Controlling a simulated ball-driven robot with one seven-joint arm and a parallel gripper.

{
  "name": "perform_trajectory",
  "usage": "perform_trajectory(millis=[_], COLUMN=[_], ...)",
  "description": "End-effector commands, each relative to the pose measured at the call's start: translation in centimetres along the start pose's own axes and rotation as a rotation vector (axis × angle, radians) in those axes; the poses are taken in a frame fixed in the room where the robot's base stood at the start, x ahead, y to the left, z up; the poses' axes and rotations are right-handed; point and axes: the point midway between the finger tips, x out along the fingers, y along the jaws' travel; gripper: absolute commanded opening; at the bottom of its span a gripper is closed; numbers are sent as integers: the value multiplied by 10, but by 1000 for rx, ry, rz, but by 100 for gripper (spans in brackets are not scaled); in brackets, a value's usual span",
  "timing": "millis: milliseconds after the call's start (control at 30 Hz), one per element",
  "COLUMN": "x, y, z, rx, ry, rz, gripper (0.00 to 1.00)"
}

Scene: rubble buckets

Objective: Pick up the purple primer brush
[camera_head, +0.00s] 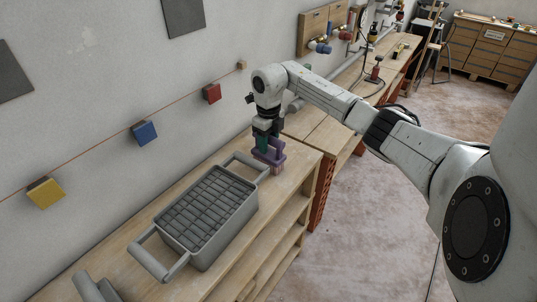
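The purple primer brush (275,151) is at the right end of the wooden shelf top, just past the far handle of the grey bucket. My gripper (264,142) points straight down at it, with its fingers at the brush's upper part. The fingers are small and partly dark here, so I cannot tell whether they are closed on the brush or only around it. I also cannot tell whether the brush touches the wood.
A grey bucket (189,249) with a grid-like top and two raised handles stands left of the brush. Another grey handled thing (97,290) is at the lower left. A longer workbench (325,130) continues behind. Coloured blocks hang along the wall. The floor at right is clear.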

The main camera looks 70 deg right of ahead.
Motion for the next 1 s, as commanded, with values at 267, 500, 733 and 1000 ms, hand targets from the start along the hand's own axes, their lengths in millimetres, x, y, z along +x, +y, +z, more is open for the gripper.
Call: perform_trajectory(millis=[267, 500, 733, 1000], x=[0, -1, -2, -24], y=[0, 0, 0, -2], z=[0, 0, 0, 1], rx=[0, 0, 0, -1], ry=[0, -1, -1, -4], rz=[0, 0, -1, -5], gripper=[20, 0, 0, 0])
